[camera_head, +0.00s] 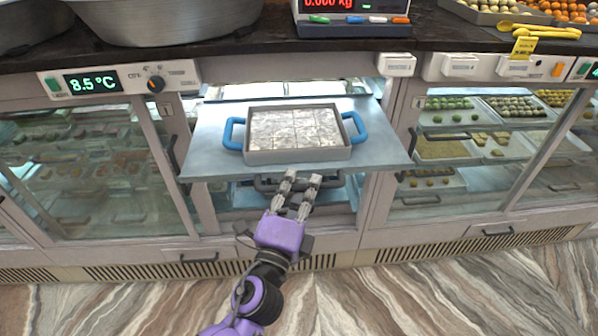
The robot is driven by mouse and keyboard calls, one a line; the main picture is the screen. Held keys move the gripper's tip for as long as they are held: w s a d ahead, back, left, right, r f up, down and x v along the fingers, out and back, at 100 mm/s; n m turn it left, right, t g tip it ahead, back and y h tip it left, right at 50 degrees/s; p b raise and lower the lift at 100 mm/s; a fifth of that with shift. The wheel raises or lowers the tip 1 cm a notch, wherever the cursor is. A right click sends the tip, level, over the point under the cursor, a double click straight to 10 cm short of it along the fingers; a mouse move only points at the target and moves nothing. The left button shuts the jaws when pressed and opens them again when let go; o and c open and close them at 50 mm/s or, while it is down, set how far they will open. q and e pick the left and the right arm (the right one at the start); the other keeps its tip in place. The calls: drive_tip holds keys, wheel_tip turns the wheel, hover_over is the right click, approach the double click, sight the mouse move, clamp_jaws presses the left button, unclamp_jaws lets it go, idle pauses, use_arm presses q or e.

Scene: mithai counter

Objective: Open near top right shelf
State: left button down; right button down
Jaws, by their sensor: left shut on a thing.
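A flat grey-blue shelf (388,152) sticks out of the middle bay of the counter. A dark bar handle (330,182) shows just below its front edge. My left gripper (302,180), on a purple arm from below, is shut on the handle, with its fingertips partly under the shelf's front edge. On the shelf rests a grey tray (300,156) with blue side handles, holding a flat silvery sweet (294,128) marked into squares. My right gripper is not in view.
Glass-fronted bays stand on both sides; the right one (470,140) holds trays of sweets. A dark countertop (240,40) above carries a large metal pan (165,22) and a scale (352,28). The marbled floor (420,295) in front is clear.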

use_arm(q)
drive_tip(key=s, duration=0.5)
drive_tip(key=shift+s+f, duration=0.15)
drive_tip(key=shift+s, duration=0.05)
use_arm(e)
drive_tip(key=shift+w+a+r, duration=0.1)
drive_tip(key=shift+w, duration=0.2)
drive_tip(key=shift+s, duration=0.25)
use_arm(q)
drive_tip(key=c, duration=1.8)
unclamp_jaws()
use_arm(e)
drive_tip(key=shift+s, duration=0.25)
use_arm(q)
drive_tip(key=v, duration=0.7)
drive_tip(key=shift+s, duration=0.25)
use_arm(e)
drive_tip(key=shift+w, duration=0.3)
use_arm(q)
drive_tip(key=shift+a, duration=0.1)
